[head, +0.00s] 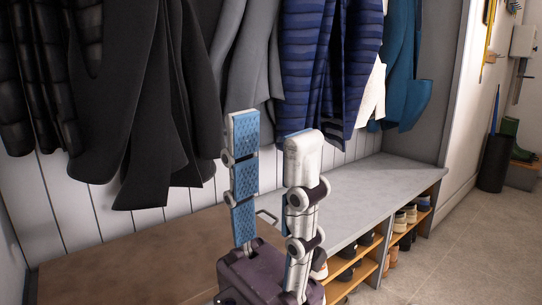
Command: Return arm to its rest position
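My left gripper (272,128) stands upright in the middle of the head view, its fingers pointing up. The two fingers are wide apart, with blue pads on their inner faces and nothing between them. It shows in front of the boot bench (345,188), and its dark palm hides part of the bench front. I cannot tell how far it is from the bench. My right gripper is not in view.
Several dark coats (150,100) and a blue quilted jacket (325,70) hang above the bench. Shoes (405,217) fill the shelves below its grey top. A brown top (130,262) lies at left. A dark bin (494,163) stands far right. The floor (450,255) at right is clear.

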